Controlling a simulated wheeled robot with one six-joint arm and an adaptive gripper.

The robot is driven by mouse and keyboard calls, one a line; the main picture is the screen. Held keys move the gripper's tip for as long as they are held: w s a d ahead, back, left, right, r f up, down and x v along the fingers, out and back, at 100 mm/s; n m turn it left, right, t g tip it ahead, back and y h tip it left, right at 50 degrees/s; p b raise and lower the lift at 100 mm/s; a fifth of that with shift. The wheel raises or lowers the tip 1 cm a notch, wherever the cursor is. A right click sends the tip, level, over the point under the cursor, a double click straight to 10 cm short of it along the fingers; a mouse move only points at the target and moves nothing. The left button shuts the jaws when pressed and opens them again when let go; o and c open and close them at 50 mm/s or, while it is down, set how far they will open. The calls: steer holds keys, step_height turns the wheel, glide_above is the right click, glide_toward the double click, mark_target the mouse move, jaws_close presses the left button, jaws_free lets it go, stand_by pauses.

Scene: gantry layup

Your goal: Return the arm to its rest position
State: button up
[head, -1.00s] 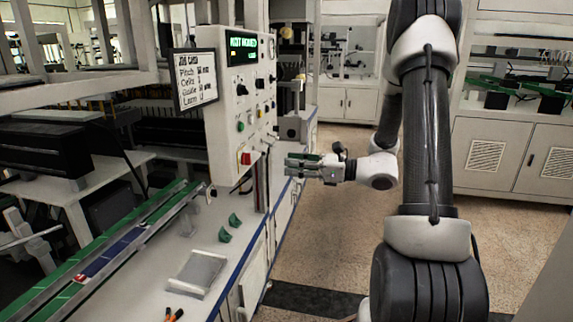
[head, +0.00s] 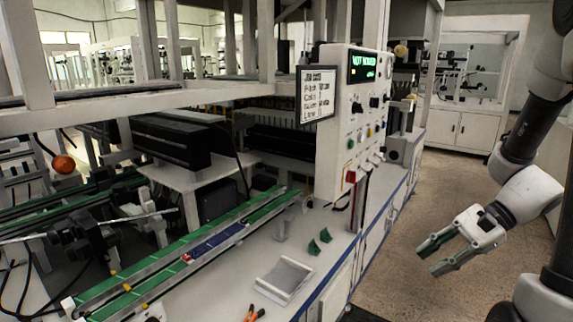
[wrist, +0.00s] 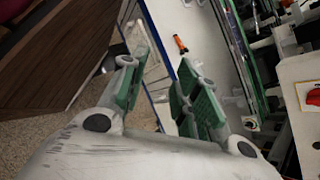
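My gripper (head: 436,257) is at the lower right in the head view, over the open floor to the right of the white bench (head: 243,284). Its two green-padded fingers stand apart with nothing between them. The wrist view also shows my gripper (wrist: 160,75) open and empty, with a bench edge and the floor beyond the fingers. My arm reaches in from the right edge of the head view, bent at the wrist.
A control panel (head: 352,115) with a green display stands on the bench, with a job card (head: 317,92) at its left. Green brackets (head: 313,248), a grey tray (head: 285,279) and orange-handled pliers (head: 254,314) lie on the bench. The floor (head: 400,285) right of it is clear.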

steer(key=s+d+r+n+t+h, duration=0.2)
steer(key=s+r+n+h, duration=0.2)
steer(key=r+n+h, duration=0.1)
steer(key=s+d+r+n+t+h, duration=0.2)
steer(key=s+r+n+h, duration=0.2)
steer(key=r+n, duration=0.4)
steer(key=shift+s+d+r+n+h, duration=0.15)
steer(key=shift+r+n+h, duration=0.2)
steer(key=shift+r, duration=0.45)
steer(key=shift+f, duration=0.1)
stand_by(0.6)
